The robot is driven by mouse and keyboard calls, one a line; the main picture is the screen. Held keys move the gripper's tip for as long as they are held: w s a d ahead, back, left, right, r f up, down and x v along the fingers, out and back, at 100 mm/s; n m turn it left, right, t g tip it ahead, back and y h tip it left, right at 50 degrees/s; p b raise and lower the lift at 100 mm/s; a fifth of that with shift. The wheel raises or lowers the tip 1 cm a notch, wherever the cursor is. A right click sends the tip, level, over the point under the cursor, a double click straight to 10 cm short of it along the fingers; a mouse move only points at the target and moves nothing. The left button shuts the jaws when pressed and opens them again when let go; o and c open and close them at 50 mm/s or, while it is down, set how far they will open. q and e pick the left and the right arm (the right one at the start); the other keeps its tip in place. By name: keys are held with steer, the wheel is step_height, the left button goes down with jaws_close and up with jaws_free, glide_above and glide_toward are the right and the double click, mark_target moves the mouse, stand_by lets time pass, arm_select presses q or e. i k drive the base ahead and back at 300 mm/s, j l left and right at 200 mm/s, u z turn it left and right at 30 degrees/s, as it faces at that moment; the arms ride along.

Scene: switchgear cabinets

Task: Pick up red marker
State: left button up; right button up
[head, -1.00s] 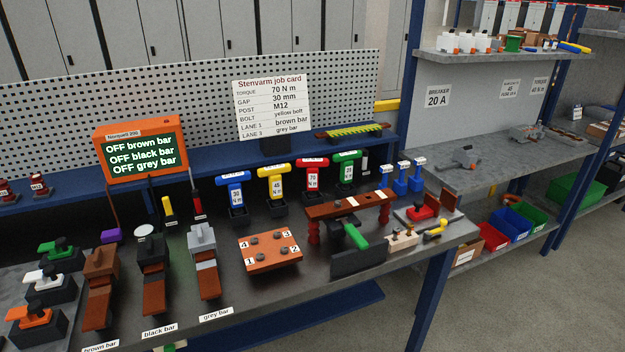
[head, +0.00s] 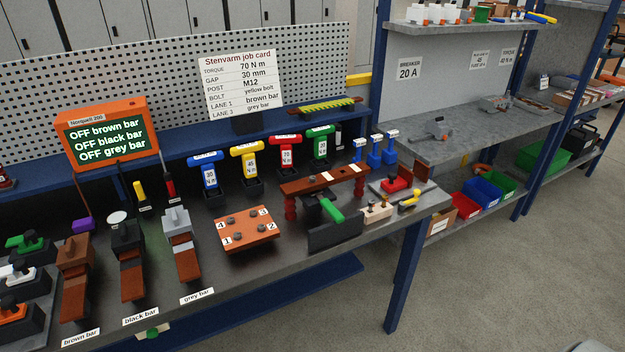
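No thing is clearly readable as a red marker. A slim red and black upright tool (head: 170,187) stands at the back of the dark workbench, behind the grey bar; it may be the marker, but it is too small to tell. A similar yellow tool (head: 140,192) stands to its left. Neither of my grippers shows in the head view.
The workbench (head: 205,312) holds brown, black and grey bar stations, an orange numbered plate (head: 246,235) and several T-handled tools, including a red one (head: 286,150). An orange screen (head: 108,138) stands at left. Open floor (head: 500,290) lies at right.

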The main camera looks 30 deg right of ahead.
mark_target(167, 176)
steer(key=i+l+z, duration=0.15)
steer(key=l, duration=0.3)
steer(key=i+l+z, duration=0.15)
steer(key=i+l, duration=0.15)
steer(key=i+l+z, duration=0.15)
steer(key=l, duration=0.3)
steer(key=i, duration=0.1)
